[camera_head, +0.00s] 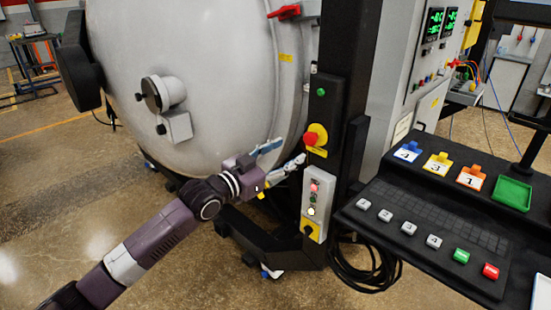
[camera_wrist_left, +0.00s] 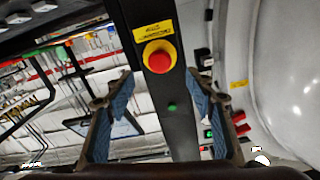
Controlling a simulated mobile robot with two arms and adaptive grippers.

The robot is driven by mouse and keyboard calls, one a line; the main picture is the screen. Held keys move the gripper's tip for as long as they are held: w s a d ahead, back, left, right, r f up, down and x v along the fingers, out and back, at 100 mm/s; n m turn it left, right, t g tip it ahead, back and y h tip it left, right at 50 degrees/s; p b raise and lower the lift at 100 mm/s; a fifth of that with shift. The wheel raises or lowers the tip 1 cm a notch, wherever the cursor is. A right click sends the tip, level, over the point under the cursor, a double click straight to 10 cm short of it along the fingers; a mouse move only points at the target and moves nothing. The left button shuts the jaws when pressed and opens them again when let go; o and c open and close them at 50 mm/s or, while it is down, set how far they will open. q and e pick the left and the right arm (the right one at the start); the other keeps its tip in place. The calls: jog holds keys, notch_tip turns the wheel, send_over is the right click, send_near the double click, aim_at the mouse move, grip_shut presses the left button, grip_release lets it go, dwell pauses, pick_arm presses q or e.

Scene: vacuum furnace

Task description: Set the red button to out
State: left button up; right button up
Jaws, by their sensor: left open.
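The red button (camera_head: 311,138) is a red mushroom head on a yellow round base, mounted on the black post beside the furnace door. In the left wrist view the red button (camera_wrist_left: 159,61) sits ahead, between and beyond the fingertips. My left gripper (camera_head: 284,154) is open and empty, just left of the post and slightly below the button. Its two blue-padded fingers also show in the left wrist view (camera_wrist_left: 161,88), apart with the post between them. I cannot tell whether the button is pressed in or out. My right gripper is not in view.
A small control box (camera_head: 318,202) with lit buttons hangs below on the post. A green button (camera_head: 321,92) sits above. The large grey furnace door (camera_head: 210,80) stands left. A black console (camera_head: 440,215) with coloured blocks and keys is at right. A cable coil (camera_head: 365,268) lies on the floor.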

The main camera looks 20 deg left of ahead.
pick_arm(q)
jog(key=shift+v, duration=2.05)
jog(key=shift+f, duration=0.1)
